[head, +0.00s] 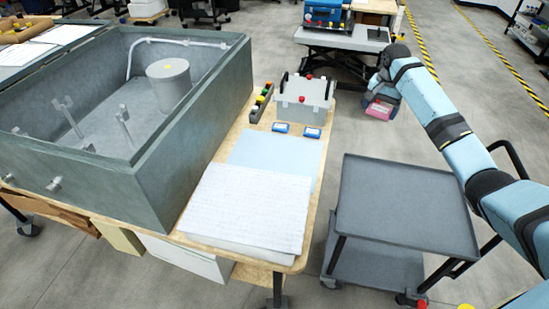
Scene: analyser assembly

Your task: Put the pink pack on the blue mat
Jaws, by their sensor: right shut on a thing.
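The pink pack (380,110) hangs in the air at the end of my right arm, beyond the grey cart and to the right of the table. My right gripper (382,95) is shut on it; the fingers are small and partly hidden by the arm's end. The pale blue mat (283,152) lies flat on the wooden table, to the left of and nearer than the pack. A white sheet (250,205) covers or adjoins its near part. My left gripper is not in view.
A large open grey tank (185,165) fills the table's left. Two small blue packs (281,127) (312,132) lie behind the mat, before a pale grey box (303,100) with a red knob. A grey cart (400,200) stands right of the table, its top empty.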

